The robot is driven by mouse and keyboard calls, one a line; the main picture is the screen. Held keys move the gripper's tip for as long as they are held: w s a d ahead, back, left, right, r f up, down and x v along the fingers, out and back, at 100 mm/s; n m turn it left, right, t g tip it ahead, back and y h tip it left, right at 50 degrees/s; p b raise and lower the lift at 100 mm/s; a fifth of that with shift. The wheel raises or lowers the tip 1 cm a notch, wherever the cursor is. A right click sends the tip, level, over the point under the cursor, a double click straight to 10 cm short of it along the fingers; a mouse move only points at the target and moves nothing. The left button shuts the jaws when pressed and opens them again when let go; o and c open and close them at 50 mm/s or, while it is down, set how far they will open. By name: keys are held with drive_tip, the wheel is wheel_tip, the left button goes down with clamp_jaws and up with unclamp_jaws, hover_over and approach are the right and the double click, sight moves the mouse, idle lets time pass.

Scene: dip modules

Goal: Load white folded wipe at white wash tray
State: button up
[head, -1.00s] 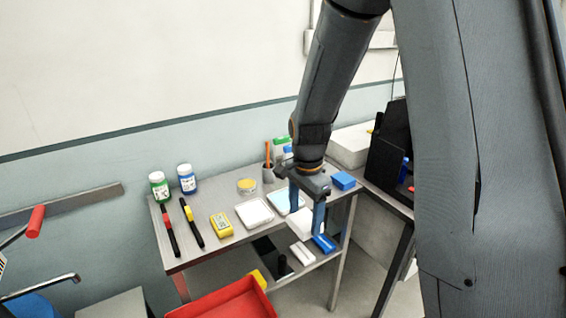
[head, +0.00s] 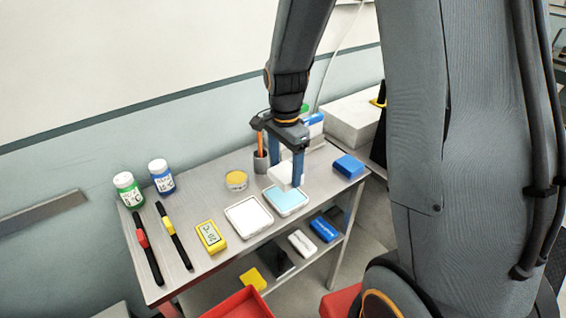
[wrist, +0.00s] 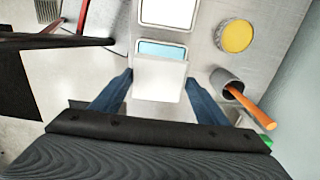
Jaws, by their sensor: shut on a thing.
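My gripper (head: 285,176) is shut on the white folded wipe (head: 281,174), a pale block between its two blue fingers. In the wrist view the wipe (wrist: 160,80) fills the space between the fingertips. I hold it above the back part of a white-rimmed tray with a light blue inside (head: 287,201); a gap to the tray is hard to judge. The white wash tray (head: 249,216), with a white inside, lies directly left of the blue one. Its inside is clear, and it also shows at the top of the wrist view (wrist: 168,12).
A yellow round tin (head: 236,181) and a cup with an orange stick (head: 260,160) stand behind the trays. A yellow meter (head: 211,237) lies left, a blue box (head: 348,166) right. Two bottles stand at the back left. A lower shelf holds more boxes.

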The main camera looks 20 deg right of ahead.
sight(285, 181)
drive_tip(key=shift+f+b, duration=2.2)
drive_tip(key=shift+f, duration=0.6)
drive_tip(key=shift+s+f, duration=0.1)
drive_tip(key=shift+f, duration=0.5)
idle(0.3)
drive_tip(key=shift+r, duration=0.15)
drive_tip(key=shift+r+p, duration=2.7)
drive_tip(key=shift+r, duration=0.75)
